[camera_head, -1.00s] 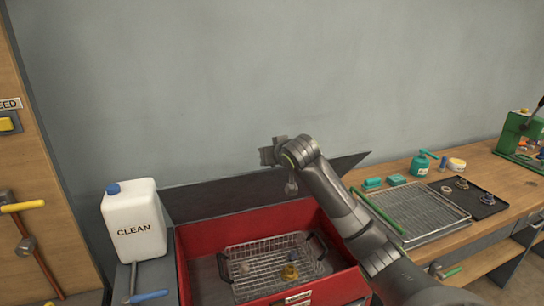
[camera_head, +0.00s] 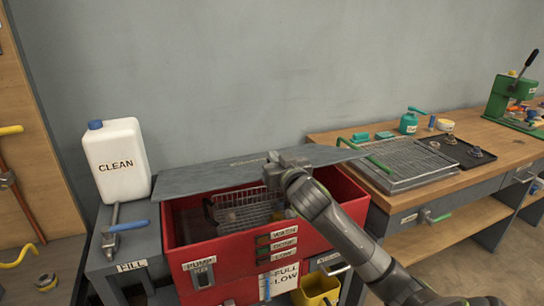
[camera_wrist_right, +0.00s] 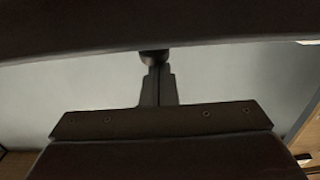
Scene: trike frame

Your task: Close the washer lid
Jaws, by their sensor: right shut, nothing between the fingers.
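The washer is a red tub (camera_head: 225,255) with an open top and a wire basket (camera_head: 240,210) inside. Its grey lid (camera_head: 205,178) slants over the back of the tub, part-way down, with its top face showing. The basket shows below the lid's front edge. My right gripper (camera_head: 272,160) overlaps the lid near that edge, shut and empty; exact contact cannot be told. In the right wrist view, its fingers (camera_wrist_right: 155,70) are together, with dark surfaces above and below. My left gripper is not in view.
A white CLEAN jug (camera_head: 117,165) stands left of the lid. A blue-handled valve (camera_head: 125,226) is in front of it. A wire rack (camera_head: 405,160) lies on the wooden bench at right. A yellow bucket (camera_head: 315,295) sits below the tub.

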